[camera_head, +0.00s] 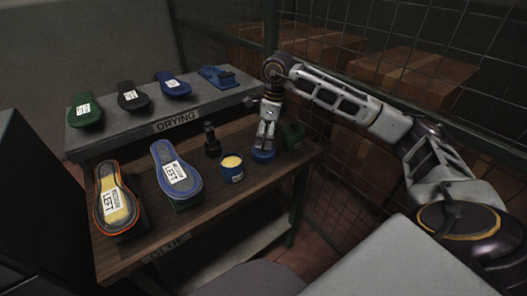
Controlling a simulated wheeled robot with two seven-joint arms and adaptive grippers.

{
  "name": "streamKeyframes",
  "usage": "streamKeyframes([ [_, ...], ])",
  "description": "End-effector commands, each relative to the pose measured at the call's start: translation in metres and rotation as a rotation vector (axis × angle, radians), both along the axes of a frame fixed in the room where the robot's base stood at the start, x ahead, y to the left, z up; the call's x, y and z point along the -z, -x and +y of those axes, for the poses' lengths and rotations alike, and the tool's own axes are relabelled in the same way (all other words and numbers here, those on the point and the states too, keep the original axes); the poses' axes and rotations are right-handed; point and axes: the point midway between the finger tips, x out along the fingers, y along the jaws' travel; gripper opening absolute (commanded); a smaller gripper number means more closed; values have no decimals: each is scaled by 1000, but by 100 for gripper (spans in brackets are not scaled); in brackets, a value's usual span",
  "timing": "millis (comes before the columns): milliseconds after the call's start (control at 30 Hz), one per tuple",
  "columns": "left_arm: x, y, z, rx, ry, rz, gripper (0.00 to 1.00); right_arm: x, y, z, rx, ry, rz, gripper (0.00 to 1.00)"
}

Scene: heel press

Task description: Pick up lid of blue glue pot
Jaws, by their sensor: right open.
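The blue glue pot (231,175) stands on the wooden bench, its top uncovered and pale yellow glue showing. A round blue lid (262,157) lies on the bench just right of the pot. My right gripper (265,146) points down directly over the lid, with its fingertips at or very near the lid's top. It is open; whether the fingers touch the lid is hard to tell. The fingers cover part of the lid. My left gripper is out of view.
A green pot (293,135) stands close behind and right of the lid. A dark bottle-like object (212,140) stands behind the glue pot. Two soles marked LEFT, orange-edged (105,172) and blue (163,155), occupy the left. Several soles lie on the drying shelf (120,130). A mesh fence (345,190) is at right.

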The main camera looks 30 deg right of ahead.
Motion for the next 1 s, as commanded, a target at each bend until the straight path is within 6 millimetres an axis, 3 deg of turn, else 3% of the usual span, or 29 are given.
streamKeyframes([
  [533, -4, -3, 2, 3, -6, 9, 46, 48, -3, 5, 0, 0, 3, 98],
  [1000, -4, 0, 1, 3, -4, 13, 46, 51, -4, 6, 0, 0, 0, 98],
])
